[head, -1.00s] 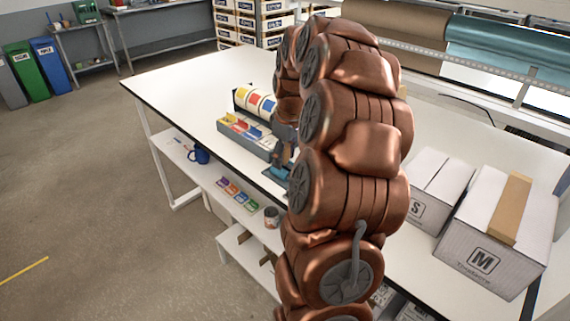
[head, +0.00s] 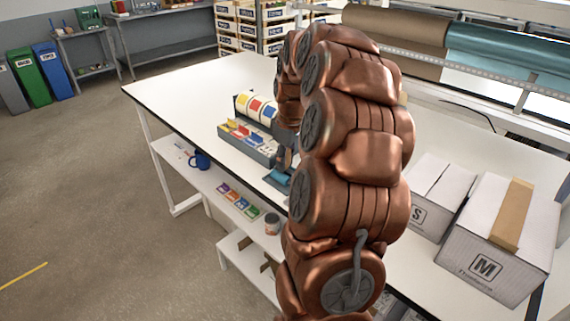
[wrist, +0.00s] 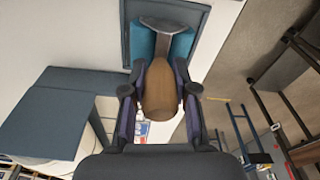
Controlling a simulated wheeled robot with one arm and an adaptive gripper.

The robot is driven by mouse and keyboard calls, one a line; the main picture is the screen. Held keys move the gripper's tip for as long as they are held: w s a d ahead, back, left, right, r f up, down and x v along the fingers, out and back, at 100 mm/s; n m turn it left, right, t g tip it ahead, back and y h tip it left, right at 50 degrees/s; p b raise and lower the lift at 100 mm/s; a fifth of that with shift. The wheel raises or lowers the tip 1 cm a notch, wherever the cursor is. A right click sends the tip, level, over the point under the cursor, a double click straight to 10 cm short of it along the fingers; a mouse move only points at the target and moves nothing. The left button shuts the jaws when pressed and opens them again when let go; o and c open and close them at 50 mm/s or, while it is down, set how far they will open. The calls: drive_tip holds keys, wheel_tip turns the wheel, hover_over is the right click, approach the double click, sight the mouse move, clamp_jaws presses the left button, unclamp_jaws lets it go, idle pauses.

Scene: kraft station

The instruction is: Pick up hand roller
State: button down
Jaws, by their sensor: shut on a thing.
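My copper-coloured arm hides most of my gripper there.
A grey organizer (head: 262,152) with coloured compartments and a tape dispenser (head: 256,106) stand close behind the roller. Two white boxes, S (head: 436,190) and M (head: 497,245), are on the right. The white table (head: 190,85) is clear at far left.

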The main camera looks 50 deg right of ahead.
drive_tip(key=shift+r+b, duration=0.55)
drive_tip(key=shift+r, duration=0.85)
drive_tip(key=shift+s+a+r, duration=0.1)
drive_tip(key=shift+s+a, duration=0.05)
drive_tip(key=s+a+r+b, duration=0.1)
drive_tip(key=s+a+b, duration=0.3)
drive_tip(key=s+a, duration=0.7)
drive_tip(key=shift+r, duration=0.25)
